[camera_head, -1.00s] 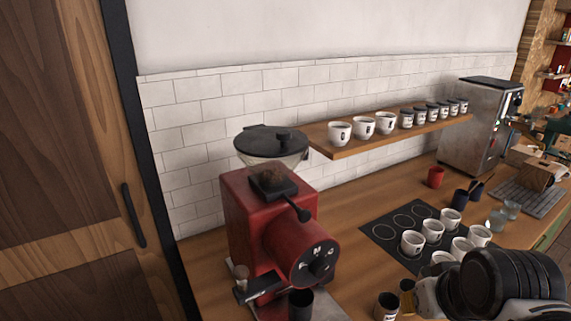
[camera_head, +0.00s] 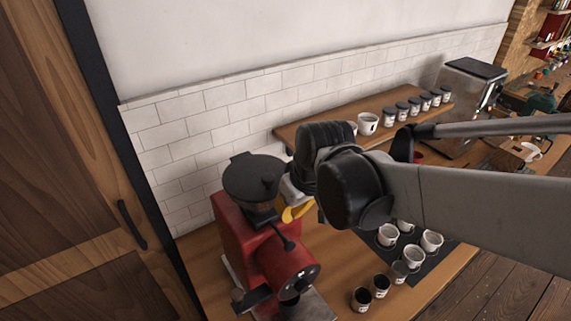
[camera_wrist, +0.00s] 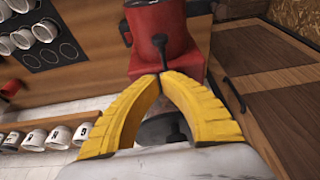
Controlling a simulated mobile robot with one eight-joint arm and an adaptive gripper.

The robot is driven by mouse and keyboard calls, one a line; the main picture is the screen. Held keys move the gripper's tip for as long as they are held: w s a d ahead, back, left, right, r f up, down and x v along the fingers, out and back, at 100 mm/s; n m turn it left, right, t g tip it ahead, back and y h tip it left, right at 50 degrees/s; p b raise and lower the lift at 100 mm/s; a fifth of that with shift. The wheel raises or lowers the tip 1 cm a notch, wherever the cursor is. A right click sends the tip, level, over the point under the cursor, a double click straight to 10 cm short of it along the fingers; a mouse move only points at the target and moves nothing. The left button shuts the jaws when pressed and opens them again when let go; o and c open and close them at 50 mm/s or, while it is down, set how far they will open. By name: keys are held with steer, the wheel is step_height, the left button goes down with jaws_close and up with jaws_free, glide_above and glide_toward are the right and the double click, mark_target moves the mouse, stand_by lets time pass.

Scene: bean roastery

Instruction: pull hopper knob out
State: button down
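The hopper knob is a small black ball (camera_head: 288,244) on a short rod, sticking out from below the hopper (camera_head: 252,182) of the red grinder (camera_head: 245,240). In the wrist view the knob (camera_wrist: 159,40) shows just beyond my fingertips, with its rod running back towards them. My gripper (camera_head: 288,217) has yellow fingers and hangs beside the hopper, above the knob. In the wrist view its fingertips (camera_wrist: 162,75) come together, with no object visibly held. The rod's inner end is hidden behind the tips, so contact cannot be told.
A wooden shelf (camera_head: 290,133) with cups and jars is behind my arm. Several cups stand on the counter (camera_head: 195,262) and a black mat (camera_head: 436,262) to the right. A coffee machine (camera_head: 462,110) stands at the back right. A wooden door (camera_head: 60,150) is at left.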

steer(key=shift+s, duration=0.1)
steer(key=shift+f, duration=0.1)
glide_above(280, 236)
steer(key=s+d, duration=0.1)
steer(key=s, duration=0.1)
steer(key=f, duration=0.9)
steer(key=shift+w+f, duration=0.15)
steer(key=shift+w, duration=0.1)
